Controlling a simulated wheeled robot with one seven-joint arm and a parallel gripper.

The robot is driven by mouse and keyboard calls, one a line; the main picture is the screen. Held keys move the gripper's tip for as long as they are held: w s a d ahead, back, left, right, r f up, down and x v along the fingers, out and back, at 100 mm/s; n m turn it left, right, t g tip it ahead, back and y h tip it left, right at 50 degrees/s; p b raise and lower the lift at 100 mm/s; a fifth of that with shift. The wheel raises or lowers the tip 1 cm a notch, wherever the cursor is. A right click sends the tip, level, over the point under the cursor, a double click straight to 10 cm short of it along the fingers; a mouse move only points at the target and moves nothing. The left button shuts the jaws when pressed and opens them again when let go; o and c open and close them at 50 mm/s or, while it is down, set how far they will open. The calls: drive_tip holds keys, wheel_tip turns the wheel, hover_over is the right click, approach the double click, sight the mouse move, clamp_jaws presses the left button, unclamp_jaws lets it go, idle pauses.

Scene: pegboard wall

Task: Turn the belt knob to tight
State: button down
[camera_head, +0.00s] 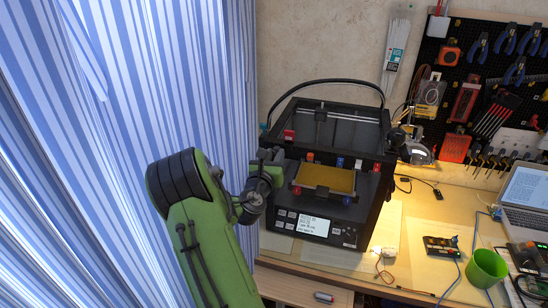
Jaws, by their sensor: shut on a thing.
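A black 3D printer (376,201) with a tan bed (325,178) and a lit front screen (312,226) stands on the wooden workbench. My gripper (270,157) is at the printer's left front upright, at about bed height. Its jaws are shut on a small part there, which I take to be the belt knob. The knob is hidden behind the gripper, so its setting and any tight mark cannot be read. My green arm reaches up from the bottom of the picture to it.
A striped blue curtain (130,120) hangs close on the left. Right of the printer are a small white block (388,253), a multimeter-like device (441,247), a green cup (486,268) and a laptop (525,195). A tool pegboard (480,75) is behind. A black cable arches over the printer.

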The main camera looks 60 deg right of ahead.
drive_tip(key=shift+m, duration=0.3)
drive_tip(key=m+b, duration=0.1)
drive_tip(key=m, duration=0.2)
drive_tip(key=shift+w+f+m, duration=0.1)
drive_tip(key=shift+m, duration=0.3)
drive_tip(key=m+b, duration=0.1)
drive_tip(key=m, duration=0.2)
drive_tip(key=shift+m+b, duration=0.3)
drive_tip(key=shift+b, duration=0.1)
drive_tip(key=m+b, duration=0.2)
drive_tip(key=m, duration=0.1)
drive_tip(key=shift+m, duration=0.4)
drive_tip(key=m+b, duration=0.6)
drive_tip(key=m, duration=0.2)
drive_tip(key=shift+f, duration=0.1)
drive_tip(key=shift+m+g+b, duration=0.3)
drive_tip(key=shift+m+b, duration=1.55)
drive_tip(key=shift+m, duration=0.25)
